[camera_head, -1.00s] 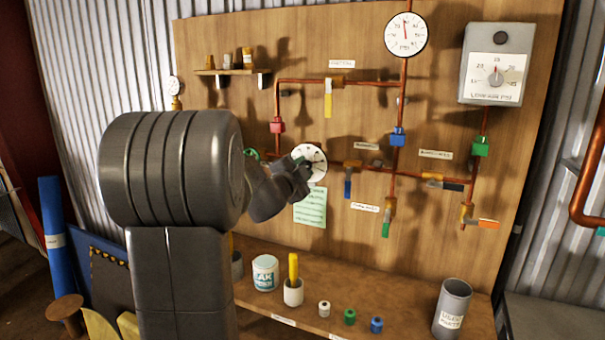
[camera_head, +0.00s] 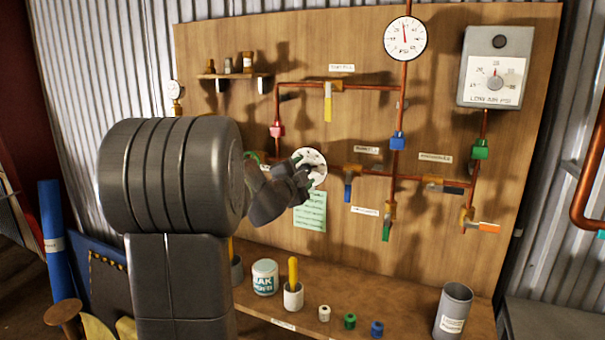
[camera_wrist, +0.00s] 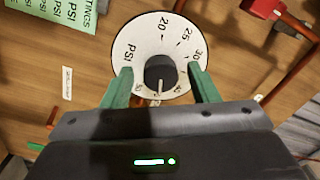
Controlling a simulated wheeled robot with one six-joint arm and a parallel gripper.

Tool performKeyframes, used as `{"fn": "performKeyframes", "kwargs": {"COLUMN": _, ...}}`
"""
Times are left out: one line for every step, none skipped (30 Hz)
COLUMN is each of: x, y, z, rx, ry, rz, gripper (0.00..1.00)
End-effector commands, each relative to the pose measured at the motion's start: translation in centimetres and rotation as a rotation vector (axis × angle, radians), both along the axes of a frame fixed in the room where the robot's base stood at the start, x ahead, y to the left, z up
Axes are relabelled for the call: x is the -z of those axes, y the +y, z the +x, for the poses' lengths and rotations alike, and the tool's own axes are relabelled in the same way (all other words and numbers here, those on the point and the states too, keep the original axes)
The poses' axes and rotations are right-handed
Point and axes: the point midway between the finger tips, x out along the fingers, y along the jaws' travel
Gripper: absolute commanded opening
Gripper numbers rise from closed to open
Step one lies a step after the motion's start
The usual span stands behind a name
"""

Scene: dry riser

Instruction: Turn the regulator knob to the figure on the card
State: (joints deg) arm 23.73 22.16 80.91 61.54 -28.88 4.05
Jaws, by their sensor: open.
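The regulator knob (camera_wrist: 161,72) is dark and round, in the middle of a white dial marked PSI (camera_wrist: 137,42). Its pale pointer is toward the bottom of the wrist view. My gripper (camera_wrist: 160,69) is open, with one green finger on each side of the knob; I cannot tell whether they touch it. In the head view my gripper (camera_head: 300,170) covers part of the dial (camera_head: 313,158). The pale green card (camera_head: 310,210) hangs just below the dial. Part of it shows in the wrist view (camera_wrist: 62,12), but its figures are not readable.
Copper pipes (camera_head: 345,86) with coloured valves run across the wooden board. A round gauge (camera_head: 405,38) and a grey dial box (camera_head: 494,68) are above right. A bench below holds a can (camera_head: 265,278), a cup (camera_head: 293,296) and a grey cylinder (camera_head: 453,310).

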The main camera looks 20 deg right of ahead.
Motion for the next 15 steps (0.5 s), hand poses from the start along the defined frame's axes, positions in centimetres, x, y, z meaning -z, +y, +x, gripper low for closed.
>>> {"fn": "performKeyframes", "kwargs": {"x": 0.0, "y": 0.0, "z": 0.0, "rx": 0.000, "ry": 0.000, "rz": 0.000, "gripper": 0.54}}
{"fn": "performKeyframes", "kwargs": {"x": 0.0, "y": 0.0, "z": 0.0, "rx": 0.000, "ry": 0.000, "rz": 0.000, "gripper": 0.54}}
{"fn": "performKeyframes", "kwargs": {"x": 0.0, "y": 0.1, "z": -0.1, "rx": 0.000, "ry": -0.001, "rz": -0.001, "gripper": 0.54}}
{"fn": "performKeyframes", "kwargs": {"x": 0.0, "y": 0.2, "z": -0.1, "rx": 0.000, "ry": -0.001, "rz": -0.001, "gripper": 0.54}}
{"fn": "performKeyframes", "kwargs": {"x": 0.0, "y": 0.3, "z": -0.2, "rx": 0.000, "ry": -0.001, "rz": -0.001, "gripper": 0.54}}
{"fn": "performKeyframes", "kwargs": {"x": 0.0, "y": 0.6, "z": -0.4, "rx": -0.001, "ry": 0.000, "rz": 0.000, "gripper": 0.54}}
{"fn": "performKeyframes", "kwargs": {"x": 0.0, "y": 0.8, "z": -0.7, "rx": -0.001, "ry": 0.000, "rz": 0.000, "gripper": 0.54}}
{"fn": "performKeyframes", "kwargs": {"x": 0.0, "y": 1.2, "z": -0.9, "rx": -0.001, "ry": -0.001, "rz": 0.000, "gripper": 0.54}}
{"fn": "performKeyframes", "kwargs": {"x": 0.1, "y": 1.6, "z": -1.3, "rx": -0.003, "ry": -0.001, "rz": 0.000, "gripper": 0.54}}
{"fn": "performKeyframes", "kwargs": {"x": 0.1, "y": 2.0, "z": -1.7, "rx": -0.003, "ry": -0.001, "rz": -0.001, "gripper": 0.54}}
{"fn": "performKeyframes", "kwargs": {"x": 0.1, "y": 2.5, "z": -2.1, "rx": -0.003, "ry": -0.001, "rz": 0.000, "gripper": 0.54}}
{"fn": "performKeyframes", "kwargs": {"x": 0.1, "y": 3.1, "z": -2.6, "rx": -0.002, "ry": -0.001, "rz": -0.001, "gripper": 0.54}}
{"fn": "performKeyframes", "kwargs": {"x": 0.1, "y": 3.6, "z": -3.0, "rx": -0.003, "ry": -0.001, "rz": -0.001, "gripper": 0.54}}
{"fn": "performKeyframes", "kwargs": {"x": 0.1, "y": 4.1, "z": -3.5, "rx": -0.004, "ry": -0.001, "rz": -0.001, "gripper": 0.54}}
{"fn": "performKeyframes", "kwargs": {"x": 0.1, "y": 4.8, "z": -4.1, "rx": -0.003, "ry": -0.002, "rz": -0.001, "gripper": 0.54}}
